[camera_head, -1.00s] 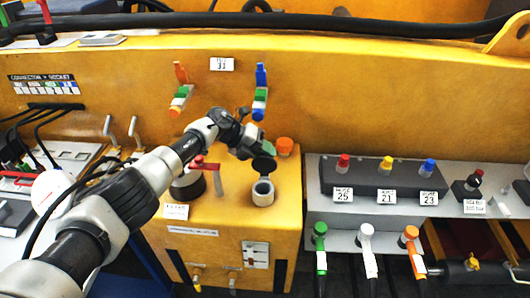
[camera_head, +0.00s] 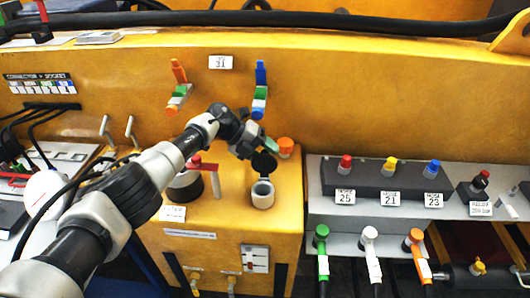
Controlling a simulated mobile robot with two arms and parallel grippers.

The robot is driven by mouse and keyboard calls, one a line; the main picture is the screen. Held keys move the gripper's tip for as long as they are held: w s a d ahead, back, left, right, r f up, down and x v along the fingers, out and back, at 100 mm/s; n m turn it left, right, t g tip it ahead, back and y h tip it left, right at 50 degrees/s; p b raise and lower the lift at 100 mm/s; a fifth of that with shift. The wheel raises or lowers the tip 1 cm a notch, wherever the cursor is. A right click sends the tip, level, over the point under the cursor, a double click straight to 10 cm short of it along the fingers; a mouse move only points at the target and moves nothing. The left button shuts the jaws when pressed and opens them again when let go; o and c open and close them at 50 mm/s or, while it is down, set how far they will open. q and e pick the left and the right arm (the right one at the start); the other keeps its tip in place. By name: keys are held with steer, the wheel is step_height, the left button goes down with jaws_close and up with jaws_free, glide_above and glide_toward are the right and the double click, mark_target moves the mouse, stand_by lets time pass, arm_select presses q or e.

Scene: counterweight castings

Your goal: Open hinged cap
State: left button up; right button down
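A grey-white filler neck (camera_head: 262,196) stands on top of the yellow box, with its round dark mouth showing. Its black hinged cap (camera_head: 264,163) stands raised behind the mouth, so the neck is uncovered. My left gripper (camera_head: 262,148) is just behind and above the cap, close to its upper edge. I cannot tell whether it touches the cap. The fingers are small and partly hidden, so their opening is unclear. My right gripper is not in view.
An orange knob (camera_head: 285,146) is close to the right of my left gripper. A red-handled valve (camera_head: 204,166) stands left of the neck. Coloured connectors (camera_head: 260,98) hang on the yellow wall behind. A grey panel with coloured buttons (camera_head: 388,183) is at the right.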

arm_select(q)
steer(key=b+v, duration=0.2)
steer(key=v, duration=0.8)
steer(key=shift+a+r+b, duration=0.2)
steer(key=shift+a+b, duration=0.1)
steer(key=shift+a, duration=0.05)
